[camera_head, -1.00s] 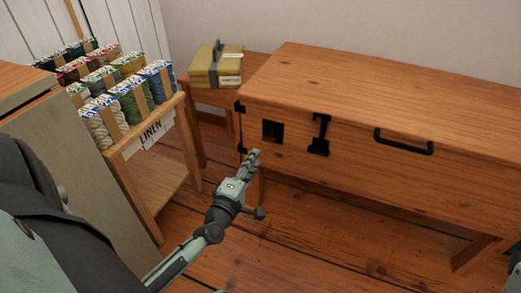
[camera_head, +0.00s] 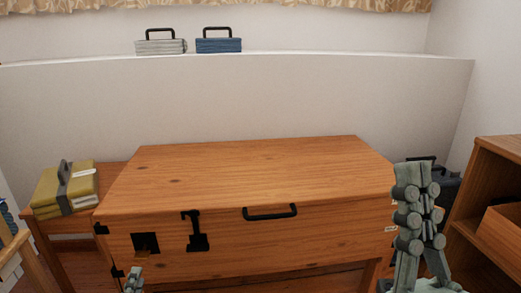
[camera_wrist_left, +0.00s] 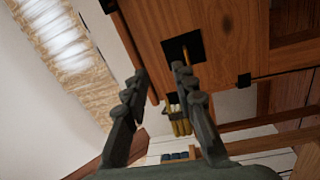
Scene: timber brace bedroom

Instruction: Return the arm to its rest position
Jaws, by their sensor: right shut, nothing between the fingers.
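My left gripper (camera_head: 133,276) shows only its tip at the bottom of the head view, below the chest's black lock plate (camera_head: 146,243). In the left wrist view the left gripper (camera_wrist_left: 161,74) is open, its fingers apart. The lock plate (camera_wrist_left: 182,47) lies just beyond the fingertips there, with a thin yellowish rod at it. My right gripper (camera_head: 414,172) points upward at the right of the head view, in front of the chest's right end. It is shut and empty. The wooden chest (camera_head: 250,170) has its lid down.
A yellow-green case (camera_head: 64,188) stands on a small wooden table at the left. A dark case (camera_head: 447,186) stands behind the right gripper, beside a wooden shelf (camera_head: 492,205). Grey (camera_head: 160,46) and blue (camera_head: 219,45) cases sit on the ledge behind.

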